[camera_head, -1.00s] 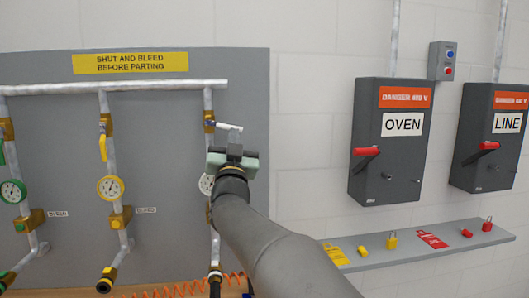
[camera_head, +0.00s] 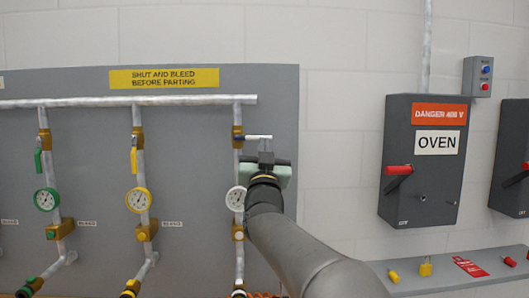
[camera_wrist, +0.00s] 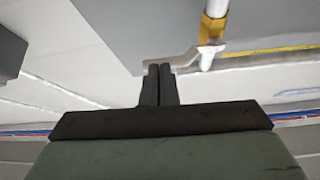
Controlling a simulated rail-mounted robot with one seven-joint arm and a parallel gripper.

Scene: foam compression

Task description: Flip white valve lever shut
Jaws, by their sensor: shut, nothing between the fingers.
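The white valve lever (camera_head: 258,137) sits on the rightmost pipe of the grey panel, at the brass valve body near its top. It sticks out to the right, roughly level and crosswise to the upright pipe. It also shows in the wrist view (camera_wrist: 188,59), reaching left from the pipe past the fingertips. My gripper (camera_head: 265,155) is shut and empty just below the lever's free end. In the wrist view its two fingers (camera_wrist: 159,68) are together with their tips close to the lever. I cannot tell whether they touch it.
Green (camera_head: 38,161) and yellow (camera_head: 134,160) levers hang down along their pipes to the left. A white gauge (camera_head: 236,198) is below the white lever, partly behind my arm. The OVEN switch box (camera_head: 425,185) and a shelf (camera_head: 440,283) with locks stand right.

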